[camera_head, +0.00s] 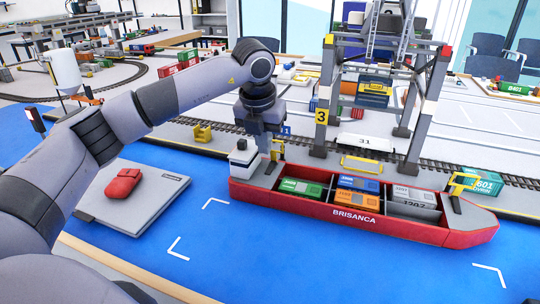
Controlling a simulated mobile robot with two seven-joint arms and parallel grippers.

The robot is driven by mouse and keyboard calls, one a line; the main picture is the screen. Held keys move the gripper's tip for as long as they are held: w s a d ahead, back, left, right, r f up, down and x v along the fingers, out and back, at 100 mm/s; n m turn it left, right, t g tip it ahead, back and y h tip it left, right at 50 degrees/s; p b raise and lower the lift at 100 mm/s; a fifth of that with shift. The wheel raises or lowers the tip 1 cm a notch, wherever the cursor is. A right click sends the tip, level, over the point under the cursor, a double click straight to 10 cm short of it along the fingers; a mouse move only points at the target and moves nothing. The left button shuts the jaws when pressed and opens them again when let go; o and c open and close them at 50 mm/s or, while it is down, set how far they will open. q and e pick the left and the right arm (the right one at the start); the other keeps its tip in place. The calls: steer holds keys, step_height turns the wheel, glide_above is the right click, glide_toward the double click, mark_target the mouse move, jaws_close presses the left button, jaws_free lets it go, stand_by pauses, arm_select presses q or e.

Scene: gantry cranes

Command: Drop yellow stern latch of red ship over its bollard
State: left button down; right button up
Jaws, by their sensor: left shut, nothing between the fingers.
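The red ship (352,219), lettered BRISANCA, lies on the blue surface alongside the grey quay. Its white bridge (243,156) is at the left end, the stern. The yellow stern latch (278,149) shows just right of the bridge, at the ship's quay side. My left gripper (268,150) points down right above the stern, close to this latch. Its fingers are shut and hold nothing; whether they touch the latch I cannot tell. The stern bollard is not clearly visible behind the gripper. Another yellow latch (460,183) stands at the bow. My right gripper is out of view.
Green, orange, blue and grey containers (357,191) sit in the ship. A gantry crane (325,105) marked 3 stands behind it on the quay. A yellow block (203,133) is on the quay at left. A grey board (150,204) carries a red object (123,183).

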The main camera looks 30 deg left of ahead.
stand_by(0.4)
arm_select(q)
steer(key=shift+w+a+f+p, duration=0.2)
steer(key=shift+w+f, duration=0.3)
steer(key=shift+w, duration=0.4)
steer(key=shift+w+a+f+p, duration=0.15)
steer(key=shift+w+a+f, duration=0.1)
steer(key=shift+w+f, duration=0.45)
steer(key=shift+w+a+f+p, duration=0.15)
steer(key=shift+w+a+f, duration=0.15)
steer(key=shift+w, duration=0.75)
step_height(320, 180, up, 10)
steer(key=w+p, duration=0.3)
steer(key=p, duration=0.6)
steer(key=shift+a+p, duration=0.3)
steer(key=shift+p, duration=0.05)
steer(key=shift+s, duration=0.1)
